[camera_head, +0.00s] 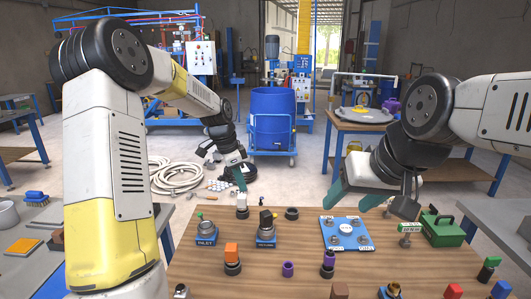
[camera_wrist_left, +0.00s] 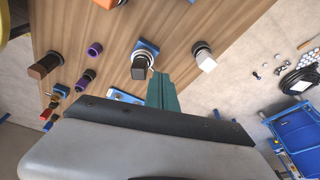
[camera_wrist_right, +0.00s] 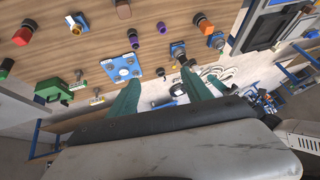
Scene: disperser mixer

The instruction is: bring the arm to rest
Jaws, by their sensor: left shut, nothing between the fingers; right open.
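My left arm arches in from the left in the head view. Its gripper (camera_head: 241,181) points down over the far edge of the wooden table, shut and empty. In the left wrist view its green fingers (camera_wrist_left: 161,78) are together, near a blue-based switch (camera_wrist_left: 142,62). My right arm comes in from the right, and its gripper (camera_head: 344,207) hangs open above the far right part of the table. In the right wrist view the green fingers (camera_wrist_right: 160,75) are apart with nothing between them. The blue plate (camera_head: 345,233) with round fittings lies on the table near that gripper.
The wooden table (camera_head: 210,278) carries several buttons and switches, including an orange block (camera_head: 231,252) and a purple ring (camera_head: 288,269). A green box (camera_head: 442,230) stands at the right. A blue drum (camera_head: 272,118) and a hose coil (camera_head: 176,176) are on the floor behind.

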